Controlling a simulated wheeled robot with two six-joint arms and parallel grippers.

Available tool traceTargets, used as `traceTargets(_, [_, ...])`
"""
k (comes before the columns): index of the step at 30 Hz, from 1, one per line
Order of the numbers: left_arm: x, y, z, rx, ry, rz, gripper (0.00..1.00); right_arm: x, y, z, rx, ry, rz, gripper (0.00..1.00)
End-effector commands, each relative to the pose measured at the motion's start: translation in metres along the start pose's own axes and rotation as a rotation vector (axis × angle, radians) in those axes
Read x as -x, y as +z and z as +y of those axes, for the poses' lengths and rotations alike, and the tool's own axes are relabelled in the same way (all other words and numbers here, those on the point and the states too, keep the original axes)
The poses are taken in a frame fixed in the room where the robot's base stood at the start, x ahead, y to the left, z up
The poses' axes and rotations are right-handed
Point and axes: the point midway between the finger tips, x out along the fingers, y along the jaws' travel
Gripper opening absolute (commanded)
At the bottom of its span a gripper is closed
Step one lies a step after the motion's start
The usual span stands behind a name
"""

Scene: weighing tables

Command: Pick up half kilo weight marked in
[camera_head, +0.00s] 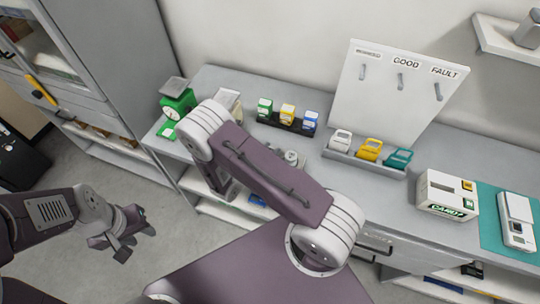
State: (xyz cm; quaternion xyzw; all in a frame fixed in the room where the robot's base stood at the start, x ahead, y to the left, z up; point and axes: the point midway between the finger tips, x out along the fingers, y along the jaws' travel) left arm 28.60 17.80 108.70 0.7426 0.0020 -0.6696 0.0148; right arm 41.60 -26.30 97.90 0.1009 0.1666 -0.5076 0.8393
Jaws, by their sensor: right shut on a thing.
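Small metal-grey pieces (291,157) show on the table just past my right arm; they are too small to tell whether one is a half kilo weight, and no marking on them can be read. My right arm reaches over the table and folds down at its elbow. Its gripper is hidden behind the arm's own links, so what it holds does not show. My left gripper (135,243) is apart from the table, low at the left over the floor. Its dark fingers are spread and nothing shows between them.
A green scale (177,102) stands at the table's left end. A dark rack holds green, yellow (287,113) and blue items. A grey tray (364,163) holds white, yellow and teal items before a board (400,95). A candy box (446,195) and white device (516,220) stand right.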

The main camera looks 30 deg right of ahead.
Motion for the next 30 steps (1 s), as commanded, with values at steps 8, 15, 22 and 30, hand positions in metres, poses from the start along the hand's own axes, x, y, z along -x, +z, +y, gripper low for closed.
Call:
traceTargets(8, [0.0,0.0,0.0,0.0,0.0,0.0,0.36,0.0,-0.001,0.0,0.001,-0.001,0.003,0.0])
traceTargets(15, [0.0,0.0,0.0,0.0,0.0,0.0,0.36,0.0,-0.001,0.0,0.001,-0.001,0.001,0.0])
traceTargets(22, [0.0,0.0,0.0,0.0,0.0,0.0,0.36,0.0,0.0,0.0,0.0,-0.001,0.002,0.0])
traceTargets(30, [-0.006,0.001,0.0,0.0,0.0,0.0,0.36,0.01,0.024,0.001,-0.005,0.001,0.0,0.0])
